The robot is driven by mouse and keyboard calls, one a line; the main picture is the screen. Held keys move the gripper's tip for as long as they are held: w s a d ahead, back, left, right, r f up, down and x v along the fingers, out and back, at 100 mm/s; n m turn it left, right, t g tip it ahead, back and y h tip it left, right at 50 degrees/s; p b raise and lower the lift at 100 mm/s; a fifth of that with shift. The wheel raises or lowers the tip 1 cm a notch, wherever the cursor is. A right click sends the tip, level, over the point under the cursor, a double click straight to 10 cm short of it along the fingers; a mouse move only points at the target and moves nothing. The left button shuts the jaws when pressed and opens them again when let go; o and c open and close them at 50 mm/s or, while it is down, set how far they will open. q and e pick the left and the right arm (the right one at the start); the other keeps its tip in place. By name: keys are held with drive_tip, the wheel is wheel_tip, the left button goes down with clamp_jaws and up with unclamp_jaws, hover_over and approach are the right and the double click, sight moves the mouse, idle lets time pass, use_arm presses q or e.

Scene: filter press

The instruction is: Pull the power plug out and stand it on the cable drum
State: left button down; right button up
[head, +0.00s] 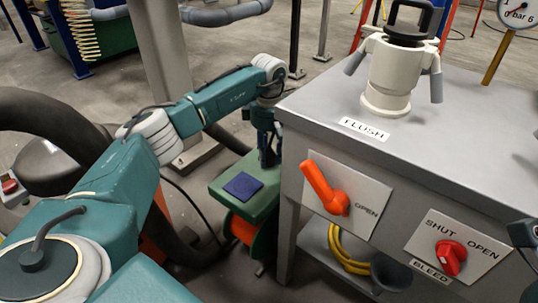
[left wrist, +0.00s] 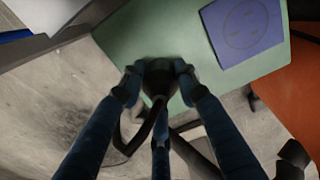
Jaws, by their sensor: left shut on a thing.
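My left gripper (head: 268,157) is low beside the grey cabinet, over the back right part of the cable drum's green top (head: 222,197). In the left wrist view its fingers (left wrist: 158,80) are shut on the black power plug (left wrist: 159,76), with a black cable curving away from it. The plug is over the green top (left wrist: 140,35); I cannot tell whether it touches it. A blue square with a faint round mark (left wrist: 243,28) lies beside the plug, apart from it; the head view shows it too (head: 243,186). In the head view the plug is hidden. A dark piece at the right edge (head: 524,233) seems to be my right gripper, mostly cut off.
The grey cabinet (head: 461,122) stands close to the right of my left gripper. It carries an orange handle (head: 325,188), a red knob (head: 451,257) and a white valve (head: 391,72). Orange drum sides (head: 243,231) show under the green top.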

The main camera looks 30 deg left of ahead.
use_arm(q)
drive_tip(key=shift+f, duration=0.4)
drive_tip(key=c, duration=1.2)
unclamp_jaws()
drive_tip(key=shift+r, duration=0.1)
